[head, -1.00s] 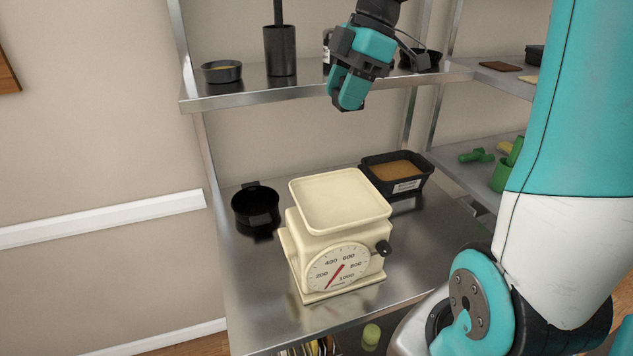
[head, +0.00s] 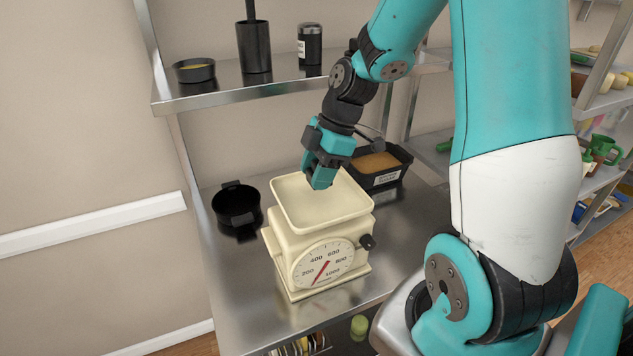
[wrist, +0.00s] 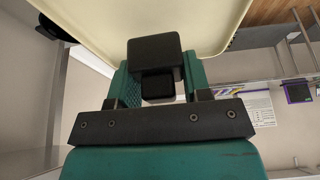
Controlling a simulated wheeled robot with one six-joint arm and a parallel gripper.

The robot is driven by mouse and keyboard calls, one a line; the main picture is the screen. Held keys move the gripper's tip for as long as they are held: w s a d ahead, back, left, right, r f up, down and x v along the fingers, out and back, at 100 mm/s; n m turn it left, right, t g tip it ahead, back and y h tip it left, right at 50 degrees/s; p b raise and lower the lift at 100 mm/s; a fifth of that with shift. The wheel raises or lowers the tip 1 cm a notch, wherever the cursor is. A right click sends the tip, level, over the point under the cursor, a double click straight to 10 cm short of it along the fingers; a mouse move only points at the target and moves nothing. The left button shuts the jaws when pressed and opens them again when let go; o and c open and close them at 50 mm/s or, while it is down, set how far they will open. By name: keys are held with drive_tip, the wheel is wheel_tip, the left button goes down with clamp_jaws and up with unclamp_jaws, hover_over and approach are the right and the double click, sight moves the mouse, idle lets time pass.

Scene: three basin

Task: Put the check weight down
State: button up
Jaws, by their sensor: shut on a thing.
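My gripper (head: 322,176) is over the cream pan (head: 345,207) of the kitchen scale (head: 298,262), near the pan's back edge. In the wrist view the check weight (wrist: 153,48), a black block with a narrower lower part, sits between the teal fingers of my gripper (wrist: 157,80), which are shut on it. The pan (wrist: 95,15) shows behind the weight in the wrist view. I cannot tell whether the weight touches the pan. In the head view the fingers hide the weight. The dial's red needle (head: 321,271) points to the lower left.
A black pot (head: 237,207) stands left of the scale. A black tray (head: 378,178) with brown contents stands behind it to the right. The upper shelf (head: 215,97) holds a dish, a tall black container and a jar. The steel counter is clear in front.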

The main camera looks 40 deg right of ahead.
drive_tip(key=shift+f, duration=1.6)
